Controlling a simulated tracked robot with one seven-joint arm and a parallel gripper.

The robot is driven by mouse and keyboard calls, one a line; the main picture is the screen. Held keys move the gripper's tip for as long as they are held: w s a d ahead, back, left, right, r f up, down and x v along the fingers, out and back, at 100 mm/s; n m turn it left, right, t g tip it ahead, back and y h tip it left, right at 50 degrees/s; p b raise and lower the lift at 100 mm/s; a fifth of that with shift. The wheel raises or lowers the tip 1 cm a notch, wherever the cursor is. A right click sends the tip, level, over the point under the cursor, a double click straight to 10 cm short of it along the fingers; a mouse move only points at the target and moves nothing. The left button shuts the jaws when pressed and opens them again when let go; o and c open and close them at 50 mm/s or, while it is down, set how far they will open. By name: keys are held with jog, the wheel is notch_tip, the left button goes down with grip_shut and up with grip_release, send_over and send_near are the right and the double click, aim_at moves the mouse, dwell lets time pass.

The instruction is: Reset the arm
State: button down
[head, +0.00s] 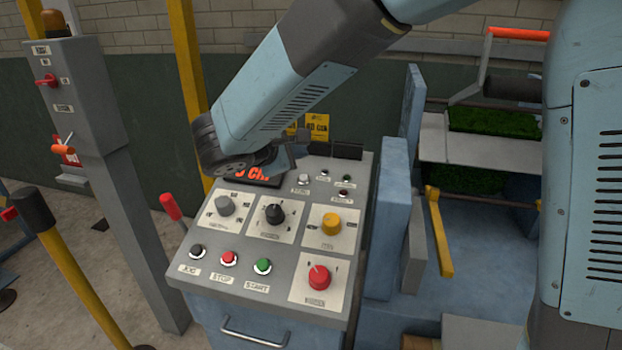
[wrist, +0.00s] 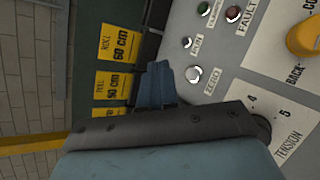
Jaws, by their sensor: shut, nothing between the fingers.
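My arm (head: 290,80) reaches from the upper right across the head view, bent down at its dark wrist joint (head: 207,145) over the back left of the control panel (head: 185,275). In the wrist view my gripper (wrist: 158,70) is shut and empty, its blue-grey fingers together. They show between the yellow roll labels (wrist: 118,45) and the panel's ZERO button (wrist: 193,74). I cannot tell the gap to the panel. In the head view the arm partly hides the red-lit display (head: 262,178).
The panel carries a black knob (head: 273,213), a yellow knob (head: 332,224), a red knob (head: 319,277) and push buttons. A grey switch post (head: 95,90) and yellow poles stand left. Blue machine plates (head: 390,220) rise right of the panel, with green turf (head: 490,122) beyond.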

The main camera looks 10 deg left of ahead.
dwell(0.3)
jog(key=s+d+r+m+g, duration=0.1)
jog(key=d+r+m+g, duration=0.3)
jog(key=d, duration=0.8)
jog(key=s+d+m+g, duration=0.2)
jog(key=d+m, duration=0.3)
jog(key=d, duration=0.8)
jog(key=s+d+m+y, duration=0.5)
jog(key=s+d+m, duration=0.6)
jog(key=s+d, duration=0.1)
jog(key=shift+s+d+r, duration=0.2)
jog(key=shift+s+r, duration=0.1)
jog(key=shift+s, duration=0.55)
